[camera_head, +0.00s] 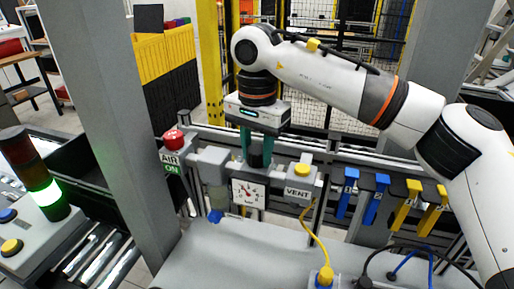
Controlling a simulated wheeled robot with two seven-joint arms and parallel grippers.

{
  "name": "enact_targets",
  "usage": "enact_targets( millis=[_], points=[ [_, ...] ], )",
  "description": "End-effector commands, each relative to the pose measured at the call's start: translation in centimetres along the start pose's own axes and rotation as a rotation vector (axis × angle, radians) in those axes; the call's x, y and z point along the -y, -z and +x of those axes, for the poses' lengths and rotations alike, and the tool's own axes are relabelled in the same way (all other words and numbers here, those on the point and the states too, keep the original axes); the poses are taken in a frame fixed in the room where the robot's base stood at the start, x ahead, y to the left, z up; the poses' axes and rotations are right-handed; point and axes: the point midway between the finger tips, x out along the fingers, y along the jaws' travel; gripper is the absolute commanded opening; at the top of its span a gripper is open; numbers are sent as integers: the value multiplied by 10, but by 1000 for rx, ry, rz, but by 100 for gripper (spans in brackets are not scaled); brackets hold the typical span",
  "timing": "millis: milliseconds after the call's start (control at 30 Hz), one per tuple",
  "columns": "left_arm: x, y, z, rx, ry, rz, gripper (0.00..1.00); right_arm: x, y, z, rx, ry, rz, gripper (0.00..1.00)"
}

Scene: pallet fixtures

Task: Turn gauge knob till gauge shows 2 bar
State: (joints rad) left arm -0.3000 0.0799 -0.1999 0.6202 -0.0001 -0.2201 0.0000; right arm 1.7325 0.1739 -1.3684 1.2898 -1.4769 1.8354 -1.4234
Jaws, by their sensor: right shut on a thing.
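The gauge (248,193) is a white square dial with red marks and a dark needle, on the front of the air unit behind the grey table. The needle points up and left; the numbers are too small to read. The dark gauge knob (255,158) stands just above the dial. My right gripper (256,160) points straight down from above, its two teal fingers shut on the knob, one on each side. The fingers partly cover the knob. My left gripper is not in view.
A red AIR button (174,138) with a green ON label is left of the gauge. A yellow VENT button (302,170) is close on the right. Blue and yellow levers (405,206) hang further right. A lit green signal lamp (46,193) stands far left.

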Motion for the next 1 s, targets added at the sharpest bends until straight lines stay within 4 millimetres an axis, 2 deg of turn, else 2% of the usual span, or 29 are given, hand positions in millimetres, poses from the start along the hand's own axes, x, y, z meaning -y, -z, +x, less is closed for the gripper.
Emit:
enact_targets(
  millis=[233,267,367,633,767,867,1000],
  points=[
    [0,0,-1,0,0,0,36,0,-1,-4,4,-8,4,12],
    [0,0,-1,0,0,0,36,0,-1,-4,4,-8,5,40],
    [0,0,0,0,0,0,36,0,-1,-3,3,-7,4,56],
    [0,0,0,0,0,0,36,0,0,-2,2,-3,3,57],
    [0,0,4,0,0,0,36,-1,0,-8,2,-4,3,57],
    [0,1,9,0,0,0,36,-1,0,-22,3,-5,4,57],
    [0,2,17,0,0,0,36,-1,0,-52,3,-7,4,57]
  ],
)
